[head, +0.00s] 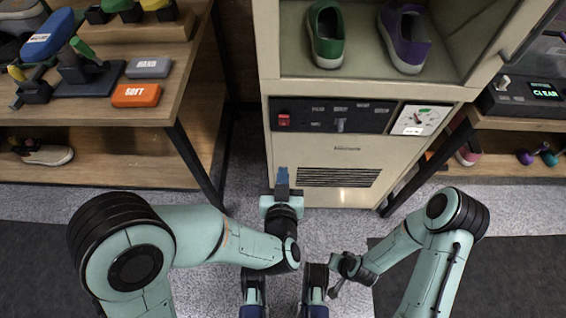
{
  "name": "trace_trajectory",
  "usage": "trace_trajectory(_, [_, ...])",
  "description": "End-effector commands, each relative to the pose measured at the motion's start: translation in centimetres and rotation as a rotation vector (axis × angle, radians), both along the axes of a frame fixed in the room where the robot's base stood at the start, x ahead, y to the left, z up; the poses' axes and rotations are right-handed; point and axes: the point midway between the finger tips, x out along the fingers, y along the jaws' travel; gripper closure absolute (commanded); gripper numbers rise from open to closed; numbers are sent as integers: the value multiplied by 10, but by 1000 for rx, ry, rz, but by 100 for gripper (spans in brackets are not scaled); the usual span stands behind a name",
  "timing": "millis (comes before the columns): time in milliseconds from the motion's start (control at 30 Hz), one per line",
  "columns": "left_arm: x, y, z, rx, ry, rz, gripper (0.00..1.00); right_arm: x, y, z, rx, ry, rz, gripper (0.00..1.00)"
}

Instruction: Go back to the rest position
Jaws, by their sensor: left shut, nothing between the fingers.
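My left gripper (282,178) is in front of the cream cabinet (345,160), below its control panel. Its blue fingers are together, with nothing between them. My right arm comes in from the lower right and bends inward. Its gripper (335,288) is low near the bottom centre, small and dark, and I cannot tell whether its fingers are open. A green sneaker (326,36) and a purple sneaker (404,38) stand apart inside the cabinet's open compartment, away from both grippers.
A wooden shelf table (95,112) at left holds a grey HARD block (148,67), an orange SOFT block (136,95) and tools. A white sneaker (48,154) sits on its lower shelf. A shelf with a CLEAR display (544,90) stands at right. Grey floor lies between.

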Motion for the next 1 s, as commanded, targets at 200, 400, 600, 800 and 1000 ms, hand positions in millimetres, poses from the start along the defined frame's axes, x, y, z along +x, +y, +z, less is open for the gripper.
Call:
trace_trajectory(200, [-2,0,0,0,0,0,100,-1,0,0,1,3,1,100])
trace_trajectory(400, [-2,0,0,0,0,0,100,-1,1,0,1,3,1,100])
trace_trajectory(600, [-1,1,-1,0,2,1,100,-1,1,0,1,3,1,100])
trace_trajectory(800, [8,22,-55,-15,126,6,100,-1,0,0,1,3,1,100])
trace_trajectory(1000, [-8,76,-180,-117,453,38,100,-1,1,0,1,3,1,100])
